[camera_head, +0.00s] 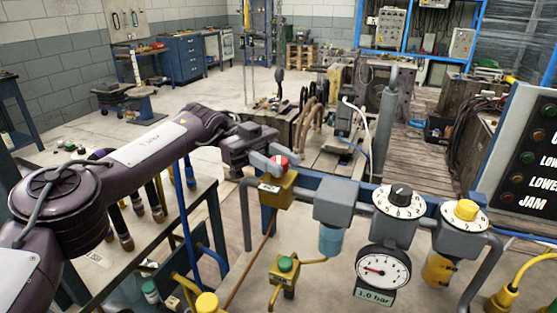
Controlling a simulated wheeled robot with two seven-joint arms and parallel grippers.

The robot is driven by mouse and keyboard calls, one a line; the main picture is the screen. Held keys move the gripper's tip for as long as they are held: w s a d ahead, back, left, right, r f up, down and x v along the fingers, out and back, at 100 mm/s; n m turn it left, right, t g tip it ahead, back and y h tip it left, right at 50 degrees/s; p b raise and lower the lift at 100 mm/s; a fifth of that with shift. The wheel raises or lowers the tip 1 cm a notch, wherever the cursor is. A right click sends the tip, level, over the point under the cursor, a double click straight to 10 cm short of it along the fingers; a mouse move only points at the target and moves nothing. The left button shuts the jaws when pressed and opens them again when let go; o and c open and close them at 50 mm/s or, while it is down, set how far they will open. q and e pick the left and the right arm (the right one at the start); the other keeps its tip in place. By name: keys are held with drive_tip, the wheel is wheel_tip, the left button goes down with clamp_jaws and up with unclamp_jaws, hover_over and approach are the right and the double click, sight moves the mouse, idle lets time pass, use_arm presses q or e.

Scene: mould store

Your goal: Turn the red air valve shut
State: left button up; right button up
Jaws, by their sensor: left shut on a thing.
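The red air valve (280,160) is a small red knob on top of a yellow block (276,189) at the left end of the pipe assembly. My left arm comes in from the left and its gripper (277,165) is at the knob. The gripper is shut on the knob, with its pale fingers on either side. The fingers hide part of the knob, and I cannot tell how far it is turned. My right gripper is not in view.
Right of the valve are a grey box (337,198), a black dial (401,199), a yellow dial (465,211) and a gauge (383,270) labelled 1.0 bar. A green button (285,264) is below. A control panel (525,150) stands at right.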

sight(278, 160)
use_arm(q)
drive_tip(key=o, duration=0.9)
drive_tip(key=shift+o, duration=0.2)
wheel_tip(278, 160, up, 9)
drive_tip(key=shift+f+b, duration=0.1)
drive_tip(key=shift+b, duration=0.2)
wheel_tip(278, 160, up, 11)
drive_tip(key=p, duration=0.4)
